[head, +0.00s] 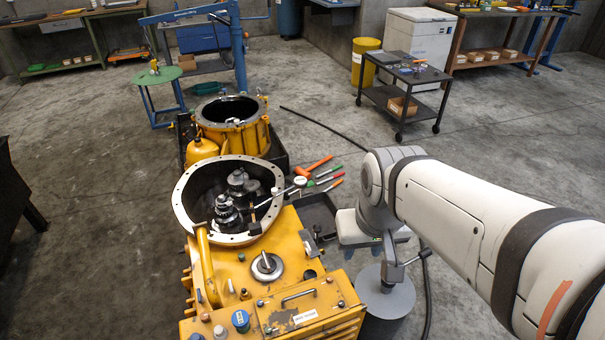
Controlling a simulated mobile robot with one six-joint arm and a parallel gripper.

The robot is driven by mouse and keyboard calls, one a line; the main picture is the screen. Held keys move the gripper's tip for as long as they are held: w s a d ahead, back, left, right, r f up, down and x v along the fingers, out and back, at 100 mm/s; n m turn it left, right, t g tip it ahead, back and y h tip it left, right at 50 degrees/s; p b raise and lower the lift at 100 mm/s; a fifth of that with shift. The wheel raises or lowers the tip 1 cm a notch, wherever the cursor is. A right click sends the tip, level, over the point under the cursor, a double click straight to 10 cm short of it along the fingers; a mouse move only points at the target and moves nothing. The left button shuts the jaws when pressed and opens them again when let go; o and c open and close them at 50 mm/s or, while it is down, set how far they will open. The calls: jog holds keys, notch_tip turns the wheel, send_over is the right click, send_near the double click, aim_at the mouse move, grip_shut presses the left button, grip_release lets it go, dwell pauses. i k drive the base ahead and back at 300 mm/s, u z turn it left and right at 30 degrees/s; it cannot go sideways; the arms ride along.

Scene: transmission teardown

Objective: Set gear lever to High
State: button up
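A yellow transmission housing (300,255) stands in the lower middle of the head view, with a label too small to read. A thin metal lever (278,194) with a rounded end slants across the right rim of its round opening; I cannot tell for certain that it is the gear lever, or which position it is in. A grey drum-like base (385,306) stands right of the housing, with a metal post and crossbar (394,272) above it. My gripper (378,252) is over this base, apart from the slanted lever. Its fingertips are not clear, so its opening cannot be judged.
Gears (228,213) sit inside the opening. A second yellow housing (235,130) stands behind. Orange, red and green-handled tools (318,172) lie beside it, near a dark tray (318,214). A black cart (405,92) stands farther back. Floor at left is mostly clear.

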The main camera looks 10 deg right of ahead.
aim_at(316, 229)
jog(key=u, duration=1.2)
jog(key=k, duration=0.85)
jog(key=z, duration=0.65)
jog(key=i, duration=1)
jog(key=z, duration=0.05)
